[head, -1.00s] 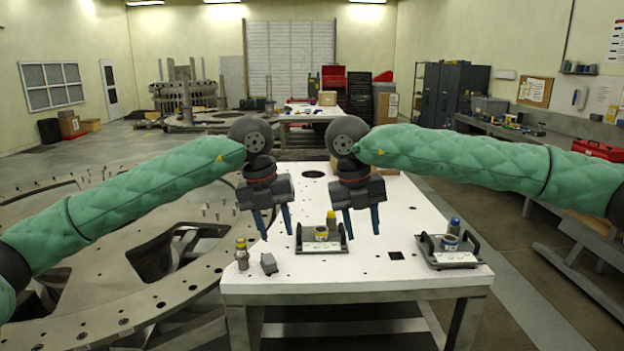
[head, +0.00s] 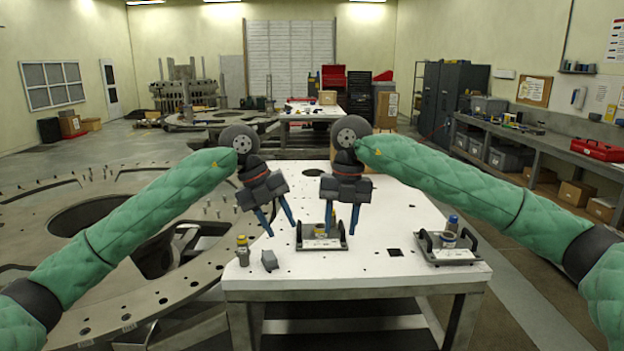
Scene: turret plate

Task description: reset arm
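My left gripper (head: 279,224) hangs over the left part of the white table, fingers apart and pointing down, with nothing between them. My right gripper (head: 341,224) hangs to its right, fingers apart and empty in view. It covers part of a dark handled tray (head: 321,244) that holds a small yellowish part. I cannot tell whether its fingertips touch that tray; they appear in front of it. Both arms are green-sleeved and come in from the sides.
The white table (head: 400,220) carries a second handled tray (head: 450,254) with a blue-topped part at the right. A yellow-topped fitting (head: 243,250) and a small grey block (head: 270,260) stand at the left front. A large metal ring plate (head: 110,300) lies left. A workbench (head: 540,150) lines the right wall.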

